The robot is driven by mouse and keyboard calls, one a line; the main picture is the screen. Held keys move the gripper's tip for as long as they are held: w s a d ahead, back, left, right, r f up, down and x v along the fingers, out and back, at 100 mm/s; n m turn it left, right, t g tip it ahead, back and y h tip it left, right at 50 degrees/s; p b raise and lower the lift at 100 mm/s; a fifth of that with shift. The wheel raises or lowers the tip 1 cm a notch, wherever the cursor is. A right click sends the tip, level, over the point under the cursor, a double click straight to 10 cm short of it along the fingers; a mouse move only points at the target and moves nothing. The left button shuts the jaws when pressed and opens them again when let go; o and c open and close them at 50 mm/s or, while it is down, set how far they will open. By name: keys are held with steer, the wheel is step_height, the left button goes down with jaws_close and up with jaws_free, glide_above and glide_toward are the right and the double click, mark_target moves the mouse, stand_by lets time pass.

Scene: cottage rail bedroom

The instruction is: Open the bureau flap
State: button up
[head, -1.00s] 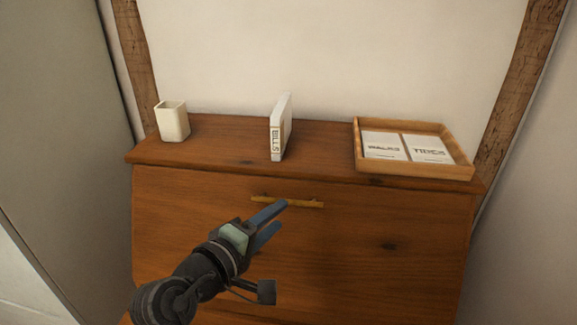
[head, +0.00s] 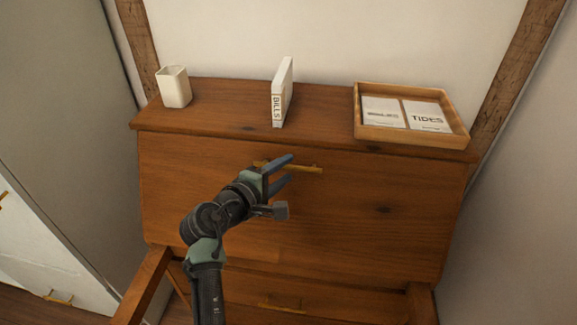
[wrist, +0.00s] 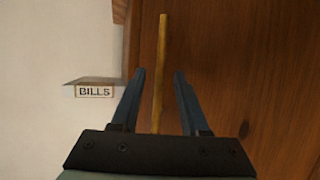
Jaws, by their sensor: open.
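The bureau flap (head: 370,215) is a broad wooden front, shut and sloping below the bureau top. Its handle (head: 305,168) is a thin brass bar near the flap's upper edge. My gripper (head: 291,167) is open at the handle's left half, partly covering it. In the wrist view, the handle (wrist: 160,70) runs between the two blue fingers of my gripper (wrist: 158,75), with a gap on each side. I cannot tell how deep the bar sits between the fingers.
On the bureau top (head: 225,110) stand a white cup (head: 174,87), a white BILLS book (head: 281,92) and a wooden tray (head: 410,138) with two cards. Wooden supports (head: 146,283) jut out below the flap, above a drawer (head: 330,296). A grey cabinet side (head: 65,130) is at left.

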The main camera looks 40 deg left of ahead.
steer(key=shift+x, duration=1.1)
steer(key=shift+c, duration=0.2)
jaws_close()
stand_by(0.5)
